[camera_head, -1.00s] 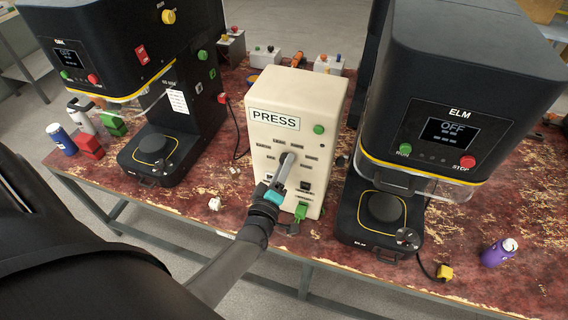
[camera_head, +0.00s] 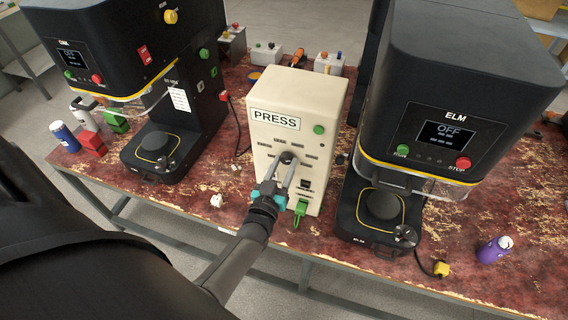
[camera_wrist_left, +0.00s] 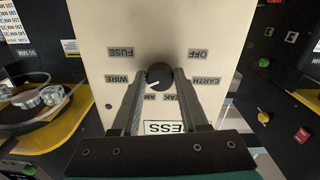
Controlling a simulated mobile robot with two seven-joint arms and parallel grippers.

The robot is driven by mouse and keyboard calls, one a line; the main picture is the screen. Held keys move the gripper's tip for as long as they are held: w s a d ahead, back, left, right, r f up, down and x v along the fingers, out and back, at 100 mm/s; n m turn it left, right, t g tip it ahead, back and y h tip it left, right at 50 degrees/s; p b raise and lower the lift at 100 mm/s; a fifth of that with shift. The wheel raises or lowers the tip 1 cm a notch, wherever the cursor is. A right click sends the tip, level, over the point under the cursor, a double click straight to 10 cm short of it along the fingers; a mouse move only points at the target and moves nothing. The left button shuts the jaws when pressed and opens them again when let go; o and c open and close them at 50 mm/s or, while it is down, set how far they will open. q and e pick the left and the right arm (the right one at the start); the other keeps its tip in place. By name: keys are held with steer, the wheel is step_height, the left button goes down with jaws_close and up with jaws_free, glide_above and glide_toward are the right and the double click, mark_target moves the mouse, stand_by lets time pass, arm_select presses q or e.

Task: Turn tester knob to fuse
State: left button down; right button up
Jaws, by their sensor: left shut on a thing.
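The tester is a cream box (camera_head: 330,110) with a "PRESS" plate, between two black machines on the worn red table. Its face also shows upside down in the left wrist view (camera_wrist_left: 155,25). Its dark round knob (camera_wrist_left: 160,75) is ringed by labels including FUSE, OFF, WIRE and EARTH. The knob's white mark points down-left in that view, near WIRE rather than FUSE. My left gripper (camera_head: 287,162) reaches the box face from the front. Its two fingers are shut on the knob, one on each side, and partly hide it in the head view. My right gripper is not in view.
A black machine with an OFF screen (camera_head: 450,130) stands close on the right, another (camera_head: 75,60) on the left. A green plug (camera_head: 300,209) sits low on the tester's front.

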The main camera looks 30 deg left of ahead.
arm_select(q)
steer(key=m, duration=1.2)
steer(key=shift+a, duration=0.1)
steer(key=shift+m, duration=0.3)
stand_by(0.3)
steer(key=shift+c, duration=2.2)
jaws_free()
steer(key=shift+s, duration=0.15)
